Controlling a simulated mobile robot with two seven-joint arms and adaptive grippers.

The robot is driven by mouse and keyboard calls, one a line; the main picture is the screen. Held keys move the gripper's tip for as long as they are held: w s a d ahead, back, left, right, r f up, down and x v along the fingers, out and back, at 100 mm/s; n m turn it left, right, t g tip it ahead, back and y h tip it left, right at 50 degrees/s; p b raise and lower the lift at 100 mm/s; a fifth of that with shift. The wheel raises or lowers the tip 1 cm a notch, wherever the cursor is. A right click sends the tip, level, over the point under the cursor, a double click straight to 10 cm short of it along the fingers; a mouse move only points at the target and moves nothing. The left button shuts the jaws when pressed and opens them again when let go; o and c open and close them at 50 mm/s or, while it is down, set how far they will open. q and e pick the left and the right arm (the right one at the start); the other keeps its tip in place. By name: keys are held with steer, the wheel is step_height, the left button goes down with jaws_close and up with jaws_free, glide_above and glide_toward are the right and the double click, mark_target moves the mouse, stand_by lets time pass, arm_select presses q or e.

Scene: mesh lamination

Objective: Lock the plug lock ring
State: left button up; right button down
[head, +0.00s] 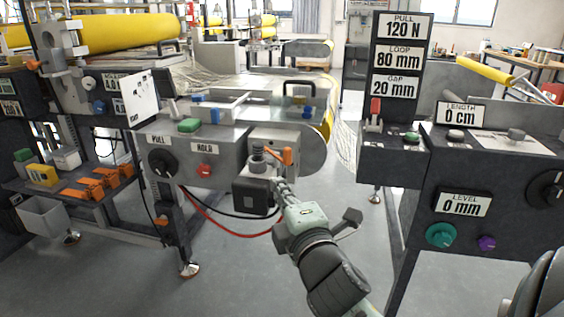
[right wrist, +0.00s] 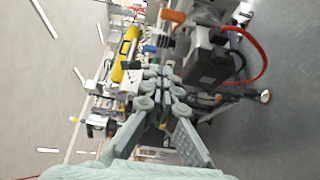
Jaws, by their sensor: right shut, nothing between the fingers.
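A dark box-shaped plug (head: 256,193) sits at the front right corner of the grey machine, with a black and a red cable near it. Above it is a grey round collar (head: 258,157), beside an orange lever (head: 287,156). I cannot tell which part is the lock ring. My right gripper (head: 279,184) is shut and empty, at the right side of the plug; contact is unclear. In the right wrist view, the shut fingers (right wrist: 158,72) are left of the dark plug box (right wrist: 205,62), and the orange lever (right wrist: 173,16) is above. My left gripper is not in view.
The machine panel has a PULL knob (head: 162,163) and a red HOLD button (head: 205,170). A dark console (head: 500,190) with LENGTH and LEVEL signs stands at the right. A red cable (head: 225,228) hangs below the plug. Grey floor is open between machine and console.

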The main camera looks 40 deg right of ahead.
mark_target(284, 161)
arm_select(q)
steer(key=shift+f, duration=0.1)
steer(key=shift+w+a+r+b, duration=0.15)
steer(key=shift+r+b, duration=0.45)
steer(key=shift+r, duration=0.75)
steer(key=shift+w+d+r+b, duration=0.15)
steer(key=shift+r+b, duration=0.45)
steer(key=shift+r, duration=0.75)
arm_select(e)
steer(key=shift+w+d, duration=1.2)
steer(key=shift+w, duration=0.3)
steer(key=shift+w+d, duration=1.2)
steer(key=shift+w, duration=0.35)
steer(key=shift+w+d, duration=1.2)
steer(key=shift+w, duration=0.3)
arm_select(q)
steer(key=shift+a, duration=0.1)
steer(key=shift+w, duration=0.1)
arm_select(e)
steer(key=shift+y, duration=0.3)
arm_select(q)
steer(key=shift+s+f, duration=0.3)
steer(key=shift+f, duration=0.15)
arm_select(e)
steer(key=shift+s+d+f+n+t+y, duration=0.1)
steer(key=shift+d+n+t+y, duration=0.15)
steer(key=shift+n+y, duration=0.4)
